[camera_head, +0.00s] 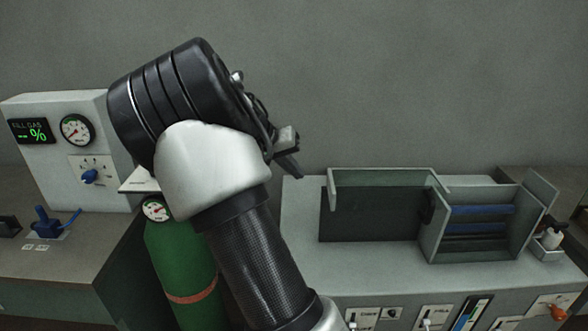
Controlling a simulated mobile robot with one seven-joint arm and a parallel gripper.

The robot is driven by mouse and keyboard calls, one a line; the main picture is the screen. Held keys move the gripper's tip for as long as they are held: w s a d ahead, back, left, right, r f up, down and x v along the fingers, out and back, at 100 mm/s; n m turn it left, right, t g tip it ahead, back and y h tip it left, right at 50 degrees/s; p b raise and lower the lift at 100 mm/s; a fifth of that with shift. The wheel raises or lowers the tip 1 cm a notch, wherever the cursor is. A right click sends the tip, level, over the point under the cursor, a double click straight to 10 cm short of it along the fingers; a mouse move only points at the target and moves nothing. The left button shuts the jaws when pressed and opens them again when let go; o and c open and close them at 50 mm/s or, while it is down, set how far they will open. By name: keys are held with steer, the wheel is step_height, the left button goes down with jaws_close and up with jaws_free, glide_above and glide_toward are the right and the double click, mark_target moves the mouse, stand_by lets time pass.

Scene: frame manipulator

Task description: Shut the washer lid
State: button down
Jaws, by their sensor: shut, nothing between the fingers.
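A pale grey machine (300,222) stands at the right, with controls along its front. On its top is a dark recessed area (368,215) with a raised pale frame behind it. Beside that stands an open box (476,249) with blue and dark bars (481,211) inside. A tilted panel (541,188) stands at the box's right end; I cannot tell whether it is the washer lid. My gripper (288,162) is shut and empty, in the air left of the recess and apart from the machine. My arm partly hides its fingers.
A green gas cylinder (178,250) stands between the machine and a left bench (50,264). A white control box (112,180) with a display and gauge sits on that bench. The air above the machine is clear.

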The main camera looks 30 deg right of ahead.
mark_target(435, 180)
steer(key=s+d+f, duration=0.1)
steer(key=d+f, duration=0.4)
steer(key=d, duration=0.2)
steer(key=shift+s+d+f+p, duration=0.2)
steer(key=shift+s+p, duration=0.05)
steer(key=shift+p, duration=0.15)
steer(key=s+d, duration=0.6)
steer(key=d, duration=0.3)
steer(key=s+d+b, duration=0.1)
steer(key=s+d, duration=0.5)
steer(key=d, duration=0.4)
steer(key=s+d+b, duration=0.1)
steer(key=s+d, duration=0.5)
steer(key=d, duration=0.4)
steer(key=shift+d, duration=0.1)
steer(key=shift+s+d, duration=0.15)
steer(key=shift+r, duration=0.1)
